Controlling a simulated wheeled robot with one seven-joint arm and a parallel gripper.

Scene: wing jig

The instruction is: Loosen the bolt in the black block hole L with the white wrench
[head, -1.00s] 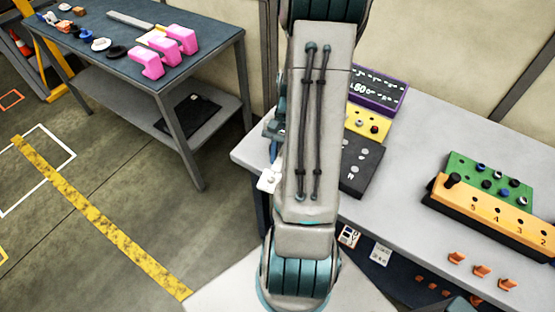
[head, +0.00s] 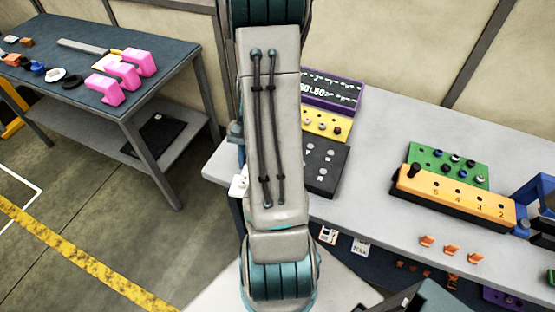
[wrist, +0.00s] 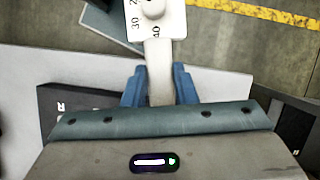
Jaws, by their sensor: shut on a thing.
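The white wrench (wrist: 157,70) shows in the wrist view with its numbered head at the top edge. My gripper (wrist: 159,88) is shut on its handle between two blue fingers. In the head view a small white piece, likely part of the wrench (head: 239,185), shows left of my arm, at the table's left edge. The black block (head: 326,168) lies on the table just right of my arm, partly hidden by it. Part of it shows at the left in the wrist view (wrist: 72,100), with a letter R. Hole L and its bolt cannot be made out.
Behind the black block lie a yellow block (head: 327,124) and a purple block (head: 333,92). A green block (head: 447,165) and an orange numbered block (head: 455,199) stand to the right. The table (head: 375,180) is bare between. A side table (head: 120,60) holds pink blocks (head: 122,75).

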